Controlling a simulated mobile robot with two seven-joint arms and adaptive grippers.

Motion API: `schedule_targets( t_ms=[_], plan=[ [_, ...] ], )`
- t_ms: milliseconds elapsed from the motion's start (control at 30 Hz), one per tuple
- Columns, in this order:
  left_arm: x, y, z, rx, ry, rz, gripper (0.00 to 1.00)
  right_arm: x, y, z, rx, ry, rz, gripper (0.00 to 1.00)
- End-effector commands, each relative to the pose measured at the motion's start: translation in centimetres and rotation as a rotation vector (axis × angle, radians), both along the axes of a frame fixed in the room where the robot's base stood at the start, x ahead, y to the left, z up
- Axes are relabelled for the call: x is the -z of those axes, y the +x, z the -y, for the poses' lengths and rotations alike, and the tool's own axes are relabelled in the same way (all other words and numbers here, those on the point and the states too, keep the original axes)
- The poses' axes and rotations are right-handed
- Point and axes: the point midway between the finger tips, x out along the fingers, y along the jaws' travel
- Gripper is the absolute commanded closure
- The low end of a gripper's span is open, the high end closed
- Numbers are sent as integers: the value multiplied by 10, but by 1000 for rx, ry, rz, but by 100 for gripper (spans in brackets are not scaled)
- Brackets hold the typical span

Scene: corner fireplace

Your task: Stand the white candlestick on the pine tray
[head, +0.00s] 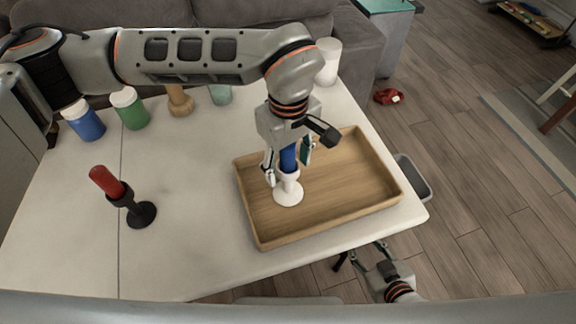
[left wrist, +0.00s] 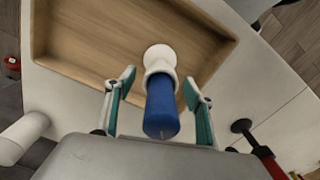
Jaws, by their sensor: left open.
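The white candlestick (head: 288,190) stands upright on the pine tray (head: 330,226), near its left side, with a blue candle (head: 289,158) in its top. My left gripper (head: 287,165) is above the tray with its fingers apart on either side of the blue candle. In the left wrist view the open fingers (left wrist: 158,105) flank the blue candle (left wrist: 161,110) with gaps on both sides. The white candlestick (left wrist: 159,58) shows there beyond it on the tray floor. My right gripper (head: 358,262) is low beyond the table's front edge; its finger opening is unclear.
A black candlestick (head: 142,213) with a red candle (head: 105,181) stands left on the white table (head: 190,240). Blue (head: 84,121) and green (head: 130,108) jars, a wooden item (head: 180,99) and a white cylinder (head: 328,62) stand along the back. The tray's right half is clear.

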Motion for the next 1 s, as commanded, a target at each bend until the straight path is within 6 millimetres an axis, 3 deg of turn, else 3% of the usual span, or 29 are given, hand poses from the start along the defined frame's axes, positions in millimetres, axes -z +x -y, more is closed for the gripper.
schedule_targets(
  t_ms=[300,500,700,1000],
  plan=[
    [-67,1,0,0,1,6,46,0,0,0,0,2,-2,59],
    [-96,1,0,-1,0,4,46,-1,-1,-1,0,3,-1,59],
    [-108,0,0,0,1,2,46,-1,-1,-1,-1,4,-2,59],
    [-109,0,0,0,1,1,46,0,-2,-1,-1,4,-5,59]
  ],
)
